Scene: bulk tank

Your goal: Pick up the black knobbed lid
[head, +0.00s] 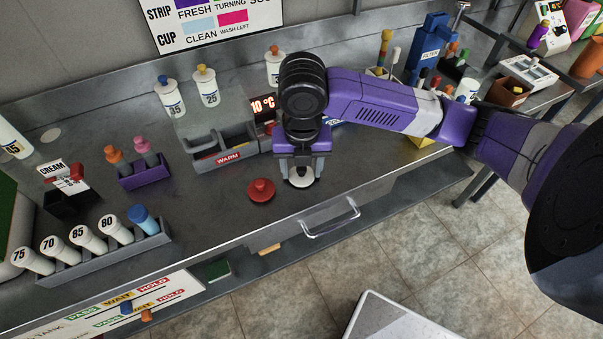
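I cannot make out a black knobbed lid in the head view. A red knobbed lid (261,190) lies on the steel counter (225,225) near its front edge. My gripper (301,171) points down just right of it, over a pale round piece (301,181) on the counter. Its two fingers stand apart at either side of this piece, and it looks open. Whether the fingers touch anything is unclear. My gripper and wrist hide the top of the pale piece and whatever is between the fingers.
A grey divided WARM box (220,137) stands behind left. A purple holder (145,177) and a rack of numbered tubes (105,262) stand left. A drawer handle (331,217) juts from the counter front. Counter between the tube rack and red lid is clear.

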